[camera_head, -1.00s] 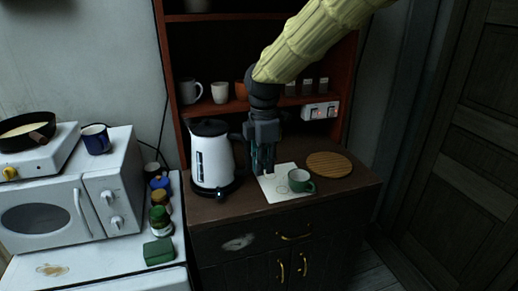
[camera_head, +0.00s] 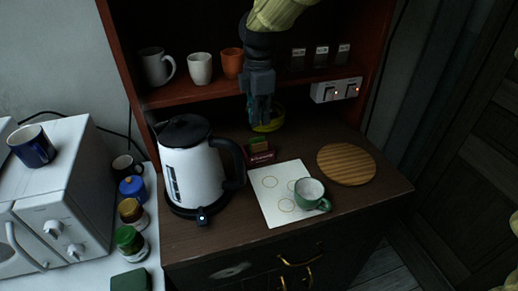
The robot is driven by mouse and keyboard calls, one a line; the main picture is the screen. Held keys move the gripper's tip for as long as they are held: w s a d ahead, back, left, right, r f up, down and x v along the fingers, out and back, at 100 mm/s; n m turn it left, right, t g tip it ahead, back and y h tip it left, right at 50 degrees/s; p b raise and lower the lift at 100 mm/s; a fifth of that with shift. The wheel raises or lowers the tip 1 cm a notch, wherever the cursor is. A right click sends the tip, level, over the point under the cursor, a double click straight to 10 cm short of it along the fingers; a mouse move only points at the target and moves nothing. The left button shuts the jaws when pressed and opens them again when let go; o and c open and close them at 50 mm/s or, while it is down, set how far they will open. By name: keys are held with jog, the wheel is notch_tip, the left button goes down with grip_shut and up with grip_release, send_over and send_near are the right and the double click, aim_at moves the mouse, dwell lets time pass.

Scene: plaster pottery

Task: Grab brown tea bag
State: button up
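I cannot clearly make out a brown tea bag. A small dark red box (camera_head: 262,158) stands on the brown cabinet top, right of the kettle, with small green and brownish pieces showing at its top. They are too small to tell apart. My gripper (camera_head: 262,119) points down behind and above this box, in front of a yellow-rimmed dish (camera_head: 276,124) that it partly hides. The fingertips are dark and small, so their opening and any contact are unclear.
A white kettle (camera_head: 192,177) stands left of the box. A white sheet (camera_head: 268,203) carries a green mug (camera_head: 309,195). A round wooden board (camera_head: 346,164) lies to the right. The shelf (camera_head: 208,90) with cups and a power strip (camera_head: 336,90) are close to my arm.

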aim_at(260, 141)
notch_tip(260, 141, down, 3)
jog(key=shift+d+f, duration=0.1)
jog(key=shift+d, duration=0.05)
jog(key=shift+w+f+p, duration=0.2)
jog(key=shift+f+p, duration=0.1)
jog(key=shift+s+f+p, duration=0.35)
jog(key=shift+p, duration=0.1)
notch_tip(260, 141, down, 4)
jog(key=shift+w+p, duration=0.1)
jog(key=shift+p, duration=0.5)
jog(key=shift+f, duration=0.1)
grip_shut()
